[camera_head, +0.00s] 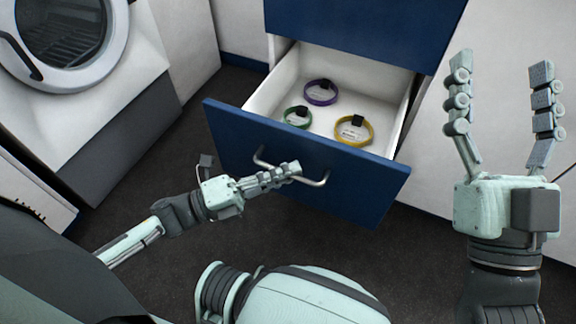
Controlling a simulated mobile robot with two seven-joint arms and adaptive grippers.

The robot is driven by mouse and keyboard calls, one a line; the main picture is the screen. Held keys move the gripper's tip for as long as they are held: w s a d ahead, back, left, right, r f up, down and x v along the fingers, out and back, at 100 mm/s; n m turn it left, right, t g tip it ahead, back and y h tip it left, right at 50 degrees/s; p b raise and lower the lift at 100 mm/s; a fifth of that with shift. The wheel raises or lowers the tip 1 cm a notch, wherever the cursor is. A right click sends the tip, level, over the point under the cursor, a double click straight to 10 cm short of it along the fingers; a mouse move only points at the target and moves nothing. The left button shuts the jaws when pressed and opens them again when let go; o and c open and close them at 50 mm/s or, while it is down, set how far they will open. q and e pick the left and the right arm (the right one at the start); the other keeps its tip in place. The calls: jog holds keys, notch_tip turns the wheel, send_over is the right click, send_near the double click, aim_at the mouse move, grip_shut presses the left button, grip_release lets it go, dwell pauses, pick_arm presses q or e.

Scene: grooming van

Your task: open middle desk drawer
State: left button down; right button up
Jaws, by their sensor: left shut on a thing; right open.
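The middle desk drawer (225,124) has a blue front and stands pulled well out, showing its white inside. Its metal bar handle (322,181) is on the front face. My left gripper (292,169) is shut on the handle, and its fingers hide part of the bar. My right gripper (502,85) is open and empty, raised to the right of the drawer with its fingers pointing up.
A purple collar (321,100), a green collar (290,123) and a yellow collar (369,140) lie in the drawer. A blue drawer front (365,30) is above it. A white front-loading washer or dryer (145,60) stands at left. Dark floor (200,255) lies below.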

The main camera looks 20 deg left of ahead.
pick_arm(q)
jog(key=c, duration=1.6)
grip_release()
jog(key=v, duration=1.2)
